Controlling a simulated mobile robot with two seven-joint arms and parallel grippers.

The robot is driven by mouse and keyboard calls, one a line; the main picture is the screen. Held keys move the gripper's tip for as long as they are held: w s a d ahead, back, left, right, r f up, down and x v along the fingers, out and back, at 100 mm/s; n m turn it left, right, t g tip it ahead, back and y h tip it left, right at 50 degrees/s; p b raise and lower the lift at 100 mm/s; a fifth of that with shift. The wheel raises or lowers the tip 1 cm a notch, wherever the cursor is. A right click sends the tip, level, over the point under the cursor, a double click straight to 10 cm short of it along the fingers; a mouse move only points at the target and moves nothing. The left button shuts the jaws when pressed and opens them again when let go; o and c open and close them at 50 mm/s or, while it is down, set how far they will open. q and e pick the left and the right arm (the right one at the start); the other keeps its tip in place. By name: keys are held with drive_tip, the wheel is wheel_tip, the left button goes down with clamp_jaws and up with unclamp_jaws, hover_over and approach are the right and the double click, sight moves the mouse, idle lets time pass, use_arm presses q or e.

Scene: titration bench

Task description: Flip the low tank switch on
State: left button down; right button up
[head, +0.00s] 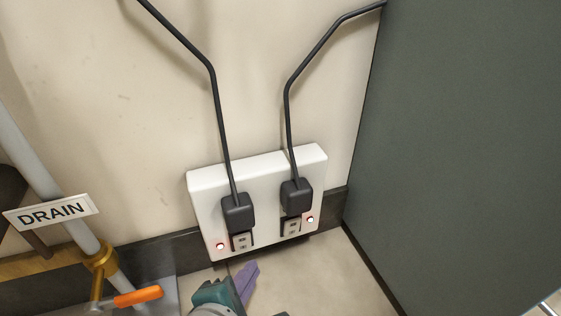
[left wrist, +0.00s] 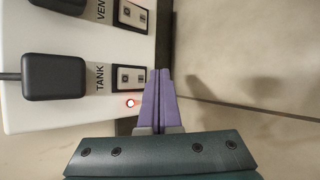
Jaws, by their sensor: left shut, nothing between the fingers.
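The tank switch (head: 241,241) is the left one of two small switches low on a white socket panel (head: 207,190). In the left wrist view it (left wrist: 128,77) sits beside the TANK label (left wrist: 101,77), with a lit red lamp (left wrist: 130,103) near it. My left gripper (head: 248,272) is just below the panel in the head view, its purple fingers shut and empty. In the left wrist view the fingertips (left wrist: 160,73) are beside the tank switch, by the panel's edge; I cannot tell whether they touch it. My right gripper is not in view.
Black plugs (head: 238,212) with cables sit above both switches. The second switch (head: 292,227) is to the right, with its own red lamp (head: 310,219). A grey-green panel (head: 460,130) closes off the right. A DRAIN pipe with an orange handle (head: 139,297) stands left.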

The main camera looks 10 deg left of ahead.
use_arm(q)
drive_tip(key=shift+s+d, duration=0.65)
drive_tip(key=shift+s, duration=0.25)
drive_tip(key=shift+s+d, duration=0.6)
drive_tip(key=shift+s, duration=0.25)
